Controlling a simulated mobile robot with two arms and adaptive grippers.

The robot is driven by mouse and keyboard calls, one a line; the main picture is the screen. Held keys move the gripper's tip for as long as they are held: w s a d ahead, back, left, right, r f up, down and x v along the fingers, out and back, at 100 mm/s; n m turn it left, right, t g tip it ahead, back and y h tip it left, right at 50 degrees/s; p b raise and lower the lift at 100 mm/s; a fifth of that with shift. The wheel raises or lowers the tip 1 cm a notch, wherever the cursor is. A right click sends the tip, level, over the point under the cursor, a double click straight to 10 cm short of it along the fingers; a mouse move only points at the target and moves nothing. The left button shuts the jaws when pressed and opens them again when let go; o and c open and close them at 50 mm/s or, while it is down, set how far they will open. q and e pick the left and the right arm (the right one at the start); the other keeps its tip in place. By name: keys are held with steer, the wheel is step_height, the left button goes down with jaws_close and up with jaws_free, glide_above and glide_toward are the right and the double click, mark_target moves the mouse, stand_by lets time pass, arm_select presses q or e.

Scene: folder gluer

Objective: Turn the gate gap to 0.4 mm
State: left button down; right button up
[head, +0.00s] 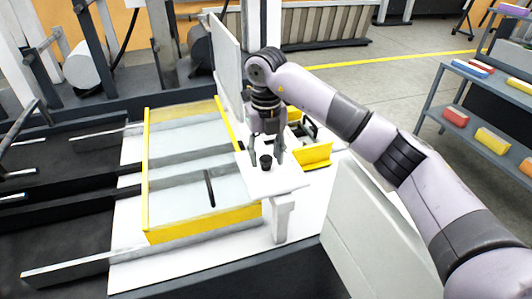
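A small black knob (266,162) stands on a white ledge (275,183) near the middle of the head view. It looks like the gate gap knob, but no scale or number on it can be read. My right gripper (267,156) points down over the knob, with one finger on each side of it. The fingers are apart, and I see space between them and the knob. My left gripper is not in view.
A yellow-edged frame (203,222) lies left of the ledge. An upright grey panel (227,72) stands close behind my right gripper. A yellow bracket (313,156) is just right of it. A shelf with coloured boxes (480,104) stands far right.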

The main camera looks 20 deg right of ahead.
steer(key=c, duration=0.4)
jaws_close()
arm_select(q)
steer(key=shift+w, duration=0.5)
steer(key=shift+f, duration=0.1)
